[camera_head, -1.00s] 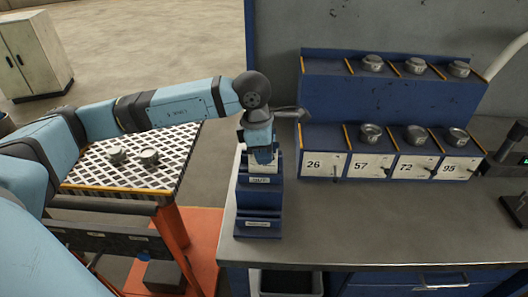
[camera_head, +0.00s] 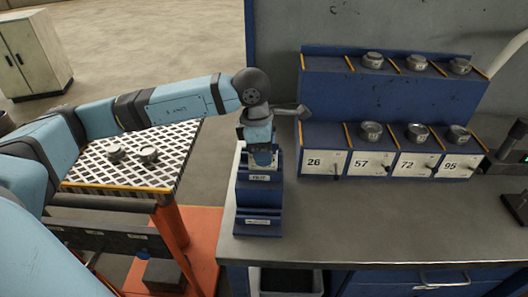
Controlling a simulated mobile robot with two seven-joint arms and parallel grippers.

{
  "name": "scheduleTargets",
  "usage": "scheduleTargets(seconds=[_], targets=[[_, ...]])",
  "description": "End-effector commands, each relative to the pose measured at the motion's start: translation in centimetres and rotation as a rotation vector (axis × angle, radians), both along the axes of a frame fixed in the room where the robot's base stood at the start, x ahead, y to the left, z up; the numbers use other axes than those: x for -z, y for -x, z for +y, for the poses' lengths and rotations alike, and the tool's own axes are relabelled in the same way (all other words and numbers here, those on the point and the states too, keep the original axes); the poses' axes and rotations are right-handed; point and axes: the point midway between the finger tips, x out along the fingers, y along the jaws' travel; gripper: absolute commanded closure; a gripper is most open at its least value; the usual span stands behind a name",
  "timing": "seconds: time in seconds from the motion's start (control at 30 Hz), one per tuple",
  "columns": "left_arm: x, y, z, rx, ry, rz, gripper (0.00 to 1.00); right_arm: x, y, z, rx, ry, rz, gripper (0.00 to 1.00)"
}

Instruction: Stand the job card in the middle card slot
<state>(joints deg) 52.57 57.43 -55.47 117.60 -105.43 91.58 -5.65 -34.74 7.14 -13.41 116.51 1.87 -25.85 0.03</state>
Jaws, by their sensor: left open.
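The blue stepped card rack (camera_head: 258,224) stands at the left end of the grey bench, with small white labels on its steps. My left gripper (camera_head: 263,163) points down over the rack's upper part, and its jaws are open. A pale, card-like piece (camera_head: 262,157) shows between the fingers, likely the job card, standing at the rack. The fingers hide most of it, and I cannot tell which slot it is in. My right gripper is not in view.
A blue bin rack (camera_head: 385,100) with metal round parts and tags 26, 57, 72 and 95 stands behind on the bench (camera_head: 380,225). A patterned table (camera_head: 100,178) with two round parts is at left. The bench front is clear.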

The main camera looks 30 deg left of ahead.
Motion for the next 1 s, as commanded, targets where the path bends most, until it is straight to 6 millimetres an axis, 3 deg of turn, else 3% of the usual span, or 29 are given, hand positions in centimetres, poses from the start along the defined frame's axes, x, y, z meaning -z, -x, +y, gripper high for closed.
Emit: scheduleTargets(seconds=[0.4, 0.6, 1.0], targets=[[-8.7, 0.6, 1.1, 0.000, 0.000, -0.005, 0.60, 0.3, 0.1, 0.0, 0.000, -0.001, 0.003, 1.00], [-11.9, 0.9, 1.5, 0.000, 0.001, -0.003, 0.60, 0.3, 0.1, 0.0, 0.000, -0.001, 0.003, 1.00], [-13.1, 1.0, 1.7, 0.000, 0.000, 0.000, 0.60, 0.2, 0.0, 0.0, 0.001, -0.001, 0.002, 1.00]])
